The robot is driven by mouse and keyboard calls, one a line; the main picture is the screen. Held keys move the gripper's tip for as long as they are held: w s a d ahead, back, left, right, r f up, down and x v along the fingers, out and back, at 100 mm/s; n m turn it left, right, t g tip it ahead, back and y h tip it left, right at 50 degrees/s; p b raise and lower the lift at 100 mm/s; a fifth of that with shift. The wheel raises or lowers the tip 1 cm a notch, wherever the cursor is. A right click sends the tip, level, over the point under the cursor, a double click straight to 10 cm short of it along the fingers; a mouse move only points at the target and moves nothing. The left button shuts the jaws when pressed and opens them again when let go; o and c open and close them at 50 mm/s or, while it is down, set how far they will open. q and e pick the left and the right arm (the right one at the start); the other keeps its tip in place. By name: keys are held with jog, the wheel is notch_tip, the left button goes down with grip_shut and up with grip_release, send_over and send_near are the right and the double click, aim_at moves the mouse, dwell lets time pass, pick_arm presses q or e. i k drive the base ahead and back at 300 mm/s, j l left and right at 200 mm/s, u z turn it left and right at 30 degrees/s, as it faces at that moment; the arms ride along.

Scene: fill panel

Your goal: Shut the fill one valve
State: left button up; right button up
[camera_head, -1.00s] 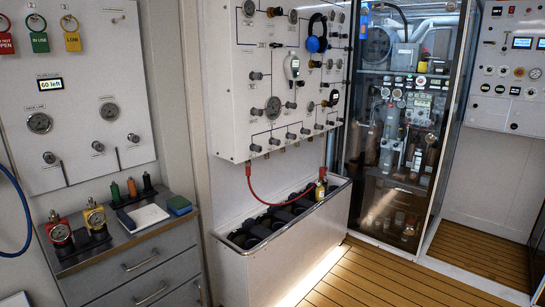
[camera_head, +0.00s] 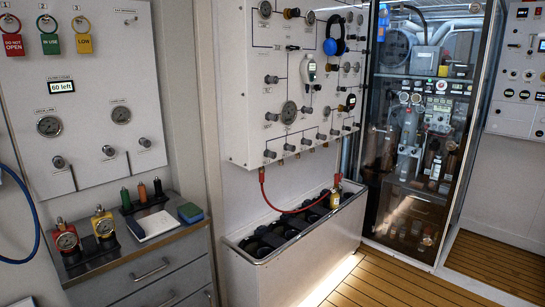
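The white fill panel (camera_head: 240,100) hangs on the wall in the middle of the view. It carries gauges, dark round valve knobs and thin printed lines. A row of knobs (camera_head: 289,147) runs along its lower edge. The labels are too small to read, so I cannot tell which knob is the fill one valve or whether it is open. Neither of my grippers is in view.
A left panel (camera_head: 90,95) has gauges, knobs, hanging tags and a display reading "60 left". A drawer cabinet (camera_head: 150,270) below it holds red and yellow gauge fittings, small bottles and a notepad. A glass-fronted cabinet (camera_head: 420,150) stands right. Wooden floor (camera_head: 400,285) is clear in front.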

aim_at(271, 154)
jog(key=u, duration=0.35)
jog(key=i+l+u, duration=0.3)
jog(key=l+u, duration=0.3)
jog(key=i+l+u, duration=0.1)
jog(key=l+u, duration=0.2)
jog(key=l, duration=0.2)
